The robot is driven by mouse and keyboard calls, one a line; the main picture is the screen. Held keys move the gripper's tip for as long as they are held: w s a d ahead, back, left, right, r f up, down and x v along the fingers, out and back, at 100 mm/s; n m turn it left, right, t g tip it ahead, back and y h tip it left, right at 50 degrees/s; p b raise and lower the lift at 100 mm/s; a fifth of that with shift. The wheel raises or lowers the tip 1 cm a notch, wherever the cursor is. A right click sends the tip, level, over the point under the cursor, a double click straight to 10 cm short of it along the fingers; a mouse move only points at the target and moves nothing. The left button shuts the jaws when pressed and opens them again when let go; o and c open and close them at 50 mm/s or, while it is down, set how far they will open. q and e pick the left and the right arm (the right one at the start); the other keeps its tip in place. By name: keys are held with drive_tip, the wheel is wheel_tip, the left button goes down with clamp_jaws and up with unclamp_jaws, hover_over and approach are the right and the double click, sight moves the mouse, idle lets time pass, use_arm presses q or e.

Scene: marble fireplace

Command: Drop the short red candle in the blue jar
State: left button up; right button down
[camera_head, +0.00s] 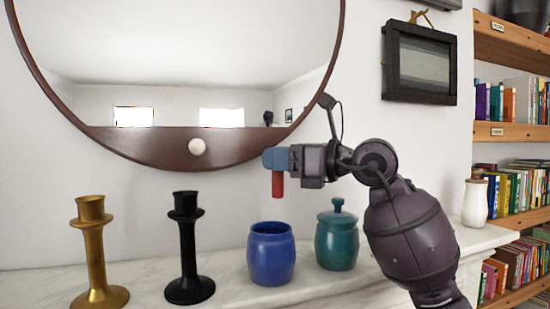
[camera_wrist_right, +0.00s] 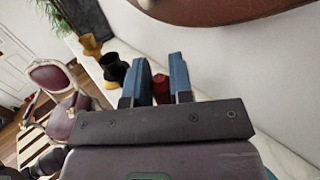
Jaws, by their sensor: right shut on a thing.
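The short red candle (camera_head: 278,184) hangs upright from my right gripper (camera_head: 272,159), which is shut on its upper part. In the right wrist view the red candle (camera_wrist_right: 161,88) shows between the two blue fingers (camera_wrist_right: 160,78). The open blue jar (camera_head: 271,254) stands on the marble mantel. In the head view the candle is above the jar's mouth, clearly apart from it and slightly right of its middle. The inside of the jar is mostly hidden. My left gripper is not in view.
A green lidded jar (camera_head: 337,236) stands close right of the blue jar. A black candlestick (camera_head: 187,250) and a gold candlestick (camera_head: 95,255) stand to the left. A round mirror (camera_head: 190,150) hangs behind. A white jar (camera_head: 475,203) stands at the mantel's right end (camera_head: 480,238).

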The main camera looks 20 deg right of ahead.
sight(278, 197)
drive_tip(key=shift+w+f+b, duration=0.1)
drive_tip(key=shift+f+b, duration=1.35)
drive_tip(key=shift+f, duration=1.05)
drive_tip(key=shift+f+b, duration=0.35)
drive_tip(key=shift+f, duration=0.95)
drive_tip(key=shift+c, duration=2.3)
unclamp_jaws()
